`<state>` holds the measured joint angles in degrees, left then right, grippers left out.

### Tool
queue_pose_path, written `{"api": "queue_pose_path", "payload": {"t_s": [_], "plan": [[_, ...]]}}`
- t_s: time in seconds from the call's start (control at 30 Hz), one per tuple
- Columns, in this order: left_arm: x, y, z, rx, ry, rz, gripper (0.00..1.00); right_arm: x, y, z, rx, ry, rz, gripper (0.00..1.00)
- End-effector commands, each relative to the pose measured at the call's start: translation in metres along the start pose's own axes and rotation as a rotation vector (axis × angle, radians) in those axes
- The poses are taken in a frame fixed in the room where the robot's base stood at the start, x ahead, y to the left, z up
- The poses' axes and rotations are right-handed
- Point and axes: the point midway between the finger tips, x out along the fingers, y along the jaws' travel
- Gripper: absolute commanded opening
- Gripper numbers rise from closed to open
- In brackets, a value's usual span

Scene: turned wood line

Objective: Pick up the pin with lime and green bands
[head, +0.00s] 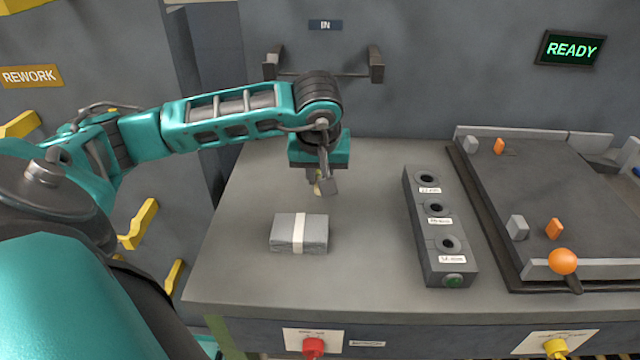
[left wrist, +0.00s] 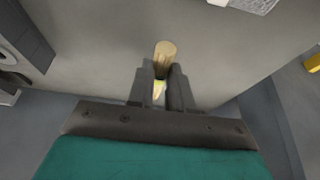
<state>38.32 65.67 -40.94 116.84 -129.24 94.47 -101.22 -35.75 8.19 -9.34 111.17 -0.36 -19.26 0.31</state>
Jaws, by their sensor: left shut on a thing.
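My left gripper (head: 321,188) hangs over the back of the grey bench, pointing down. Only a little of the pin shows in the head view (head: 317,189), mostly hidden by the fingers. I cannot tell whether the pin touches the bench top. A second, green band cannot be made out. My right gripper is not in view.
A grey block with a white strap (head: 284,233) lies in front of the gripper. A dark block with three labelled holes (head: 410,190) stands to the right. Beyond it is a dark tray (head: 530,278) with orange and grey pieces. A bracket (head: 325,74) is on the wall behind.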

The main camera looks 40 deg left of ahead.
Motion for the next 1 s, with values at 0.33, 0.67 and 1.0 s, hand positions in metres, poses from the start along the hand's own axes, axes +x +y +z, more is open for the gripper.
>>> {"api": "queue_pose_path", "payload": {"t_s": [0.33,0.67,1.0], "plan": [[-0.093,0.001,-0.04,-0.002,0.006,0.006,0.0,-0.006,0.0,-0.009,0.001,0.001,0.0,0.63],[-0.143,0.001,-0.059,-0.001,0.001,0.003,0.0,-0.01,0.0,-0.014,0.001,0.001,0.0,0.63],[-0.137,0.025,-0.053,-0.09,-0.109,-0.029,0.0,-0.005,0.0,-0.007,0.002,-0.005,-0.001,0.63]]}}
